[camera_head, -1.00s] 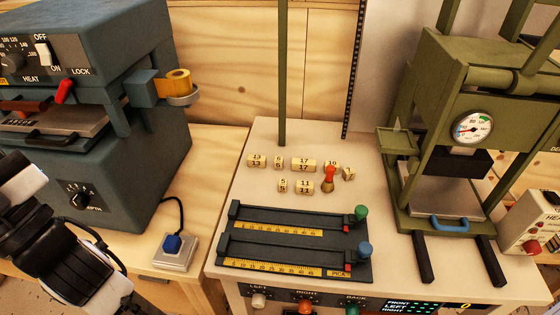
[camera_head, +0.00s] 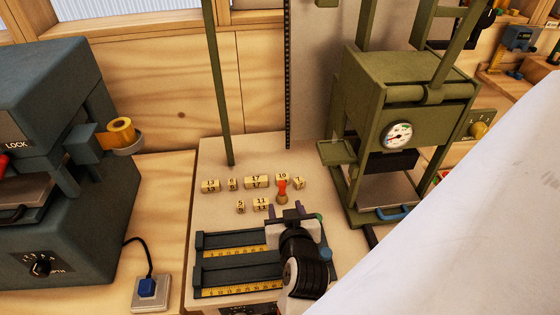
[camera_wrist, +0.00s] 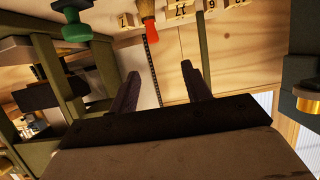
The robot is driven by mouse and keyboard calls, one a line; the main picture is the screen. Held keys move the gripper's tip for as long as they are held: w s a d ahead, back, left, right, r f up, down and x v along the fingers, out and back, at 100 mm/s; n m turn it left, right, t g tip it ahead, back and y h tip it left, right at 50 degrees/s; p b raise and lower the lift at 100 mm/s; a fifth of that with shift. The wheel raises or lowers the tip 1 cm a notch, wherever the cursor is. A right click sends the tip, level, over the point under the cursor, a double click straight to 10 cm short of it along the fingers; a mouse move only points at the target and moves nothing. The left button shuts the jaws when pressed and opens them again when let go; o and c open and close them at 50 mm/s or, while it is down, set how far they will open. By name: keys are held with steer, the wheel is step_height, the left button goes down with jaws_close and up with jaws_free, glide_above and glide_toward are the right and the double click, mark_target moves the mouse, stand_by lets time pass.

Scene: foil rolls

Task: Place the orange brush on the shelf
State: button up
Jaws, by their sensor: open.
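The orange brush (camera_head: 282,187) stands upright on the pale bench among small numbered blocks, its orange end up and its brown end down. In the wrist view the brush (camera_wrist: 150,27) shows at the top edge, beyond the fingers and apart from them. My gripper (camera_head: 286,211) is open and empty, just on the near side of the brush, above the ruled slide fixture. Its two dark fingers (camera_wrist: 160,76) also show in the wrist view, spread apart. A small olive ledge (camera_head: 338,152) sticks out from the press; I cannot tell whether this is the shelf.
Several numbered blocks (camera_head: 256,182) lie close around the brush. The slide fixture (camera_head: 228,278) has a green knob and a blue knob. The olive press (camera_head: 410,100) stands at right, the blue machine (camera_head: 50,120) at left. A large pale surface covers the lower right.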

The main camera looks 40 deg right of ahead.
steer(key=s, duration=0.1)
steer(key=b, duration=0.9)
glide_toward(283, 186)
steer(key=x, duration=0.4)
steer(key=shift+a+f, duration=0.1)
steer(key=shift+p+x, duration=0.85)
steer(key=shift+x, duration=2.15)
steer(key=shift+c, duration=0.2)
steer(key=shift+s, duration=0.1)
steer(key=c, duration=1)
jaws_close()
